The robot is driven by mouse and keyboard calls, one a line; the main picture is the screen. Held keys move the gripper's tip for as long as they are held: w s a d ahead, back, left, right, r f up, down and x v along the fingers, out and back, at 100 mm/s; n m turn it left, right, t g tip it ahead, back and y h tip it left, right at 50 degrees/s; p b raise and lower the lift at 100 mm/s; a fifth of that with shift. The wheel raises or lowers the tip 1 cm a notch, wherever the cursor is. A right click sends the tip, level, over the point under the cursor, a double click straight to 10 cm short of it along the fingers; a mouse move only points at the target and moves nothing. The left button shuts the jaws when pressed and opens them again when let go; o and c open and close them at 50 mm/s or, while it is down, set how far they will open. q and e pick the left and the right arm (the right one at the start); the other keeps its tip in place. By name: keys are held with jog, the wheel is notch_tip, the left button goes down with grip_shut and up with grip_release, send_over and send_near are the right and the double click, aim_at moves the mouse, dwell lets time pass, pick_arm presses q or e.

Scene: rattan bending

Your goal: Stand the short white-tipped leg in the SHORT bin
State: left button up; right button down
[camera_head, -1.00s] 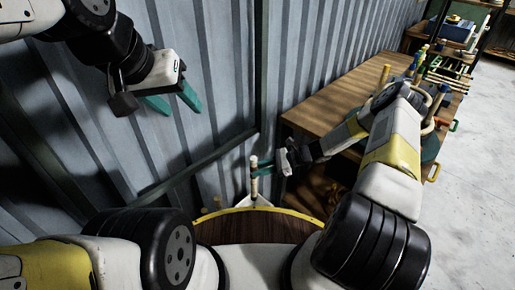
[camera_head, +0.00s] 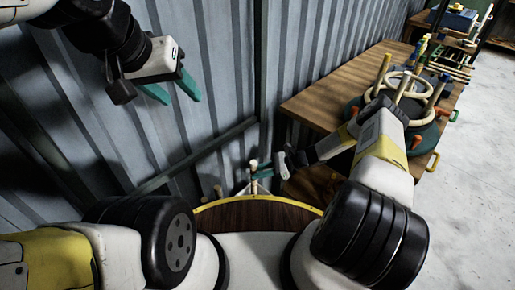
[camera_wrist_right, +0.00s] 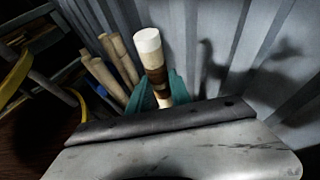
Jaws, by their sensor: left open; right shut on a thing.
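The white-tipped leg (camera_wrist_right: 148,46) stands nearly upright in the right wrist view, pale wood with a dark brown band. The green fingers of my right gripper (camera_wrist_right: 162,92) are shut on it below the band. In the head view the leg (camera_head: 253,168) is small, with my right gripper (camera_head: 264,170) beside it near the corrugated wall. Its lower end is hidden in the wrist view. My left gripper (camera_head: 178,91) is open and empty, high at the left in front of the wall. I cannot make out a SHORT bin label.
Several plain wooden sticks (camera_wrist_right: 104,76) lean together left of the leg in the wrist view. A wooden workbench (camera_head: 325,100) bears a round rattan frame (camera_head: 408,85) on a dark green base. Grey floor (camera_head: 475,170) is clear at the right.

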notch_tip(320, 180, down, 8)
jog(key=shift+f, duration=0.2)
dwell(0.7)
jog(key=c, duration=1.1)
grip_release()
jog(key=v, duration=0.7)
jog(key=shift+d, duration=0.4)
jog(key=shift+r, duration=0.1)
